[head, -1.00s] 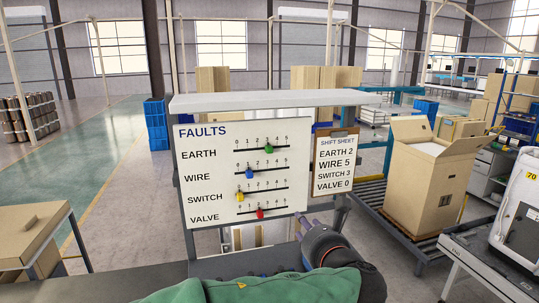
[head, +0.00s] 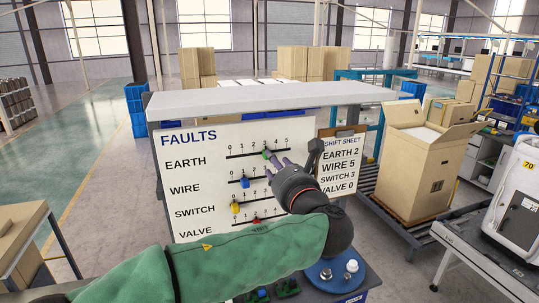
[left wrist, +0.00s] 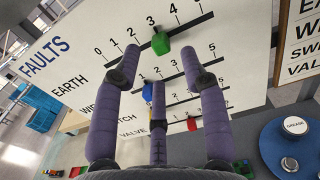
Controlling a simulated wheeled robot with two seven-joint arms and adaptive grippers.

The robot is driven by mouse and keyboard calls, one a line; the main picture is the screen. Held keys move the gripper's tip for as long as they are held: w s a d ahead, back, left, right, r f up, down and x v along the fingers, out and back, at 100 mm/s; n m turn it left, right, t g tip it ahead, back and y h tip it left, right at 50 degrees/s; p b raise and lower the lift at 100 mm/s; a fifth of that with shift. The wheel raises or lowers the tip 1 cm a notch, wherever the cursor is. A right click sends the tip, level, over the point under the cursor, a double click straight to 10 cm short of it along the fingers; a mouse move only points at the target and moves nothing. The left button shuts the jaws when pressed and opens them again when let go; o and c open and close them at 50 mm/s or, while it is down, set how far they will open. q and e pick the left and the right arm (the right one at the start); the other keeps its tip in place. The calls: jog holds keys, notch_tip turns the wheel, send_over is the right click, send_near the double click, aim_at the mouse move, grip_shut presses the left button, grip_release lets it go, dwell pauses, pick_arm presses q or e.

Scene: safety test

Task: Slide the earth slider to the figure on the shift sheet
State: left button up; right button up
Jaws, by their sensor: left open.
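The FAULTS board (head: 190,150) carries a green earth slider (head: 266,154), which sits at 3 on its scale. It also shows at 3 in the left wrist view (left wrist: 160,43). The shift sheet (head: 341,165), right of the board, reads EARTH 2, WIRE 5, SWITCH 3, VALVE 0. My left gripper (head: 275,161) is open in front of the board. In the left wrist view its fingertips (left wrist: 161,54) lie either side of and just below the green slider; I cannot tell whether they touch it. My right gripper is out of view.
Below the earth row are a blue wire slider (head: 245,182), a yellow switch slider (head: 235,207) and a red valve slider (head: 257,221), partly hidden by my arm. A round blue GREASE fixture (left wrist: 290,145) stands below right. An open carton (head: 415,165) is at right.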

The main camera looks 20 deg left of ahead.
pick_arm(q)
jog(key=shift+x, duration=2.6)
